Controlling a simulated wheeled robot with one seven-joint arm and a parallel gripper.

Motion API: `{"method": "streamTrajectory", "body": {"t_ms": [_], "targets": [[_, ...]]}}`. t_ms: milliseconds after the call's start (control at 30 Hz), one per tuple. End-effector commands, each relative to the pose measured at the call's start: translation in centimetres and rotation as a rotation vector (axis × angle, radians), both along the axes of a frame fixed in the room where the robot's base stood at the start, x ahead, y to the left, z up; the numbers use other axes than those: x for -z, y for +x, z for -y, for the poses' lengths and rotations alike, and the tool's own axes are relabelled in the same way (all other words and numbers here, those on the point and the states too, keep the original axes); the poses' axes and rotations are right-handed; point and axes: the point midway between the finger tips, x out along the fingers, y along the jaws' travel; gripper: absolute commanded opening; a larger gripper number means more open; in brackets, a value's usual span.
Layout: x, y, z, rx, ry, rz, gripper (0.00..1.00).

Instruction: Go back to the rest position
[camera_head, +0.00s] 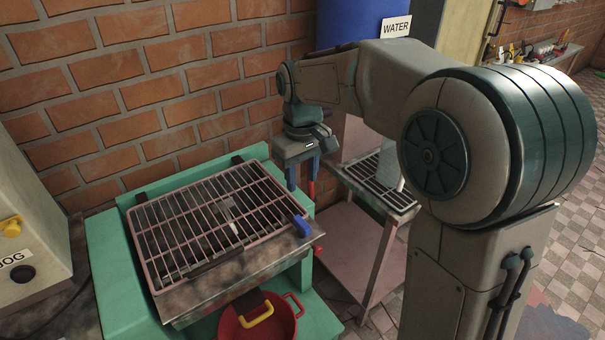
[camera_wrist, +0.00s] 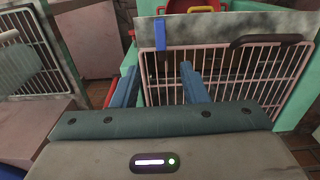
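My gripper (camera_head: 301,188) points down beside the right back corner of the pink wire grate (camera_head: 161,237), which lies on a green stand (camera_head: 104,262). In the wrist view my gripper (camera_wrist: 160,71) shows two blue fingers held apart with nothing between them. It is open and empty. The arm reaches from the right of the head view, away from my column. A blue clip or handle (camera_head: 302,226) is on the grate's right edge, and I cannot tell whether the gripper touches the grate.
A red pot (camera_head: 231,326) with a yellow handle sits below the grate. A shelf with a drain rack (camera_head: 380,190) stands right of the gripper, under a blue WATER tank (camera_head: 345,22). A brick wall (camera_head: 150,95) is behind. A JOG box (camera_head: 25,235) stands left.

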Motion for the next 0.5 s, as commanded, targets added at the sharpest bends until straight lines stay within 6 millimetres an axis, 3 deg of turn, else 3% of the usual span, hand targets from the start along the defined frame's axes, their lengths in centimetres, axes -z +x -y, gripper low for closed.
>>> {"method": "streamTrajectory", "body": {"t_ms": [333, 500], "targets": [[-0.1, -0.2, 0.2, 0.008, -0.001, 0.004, 0.40], [-0.7, -2.6, 2.8, 0.092, -0.005, 0.041, 0.40]]}}
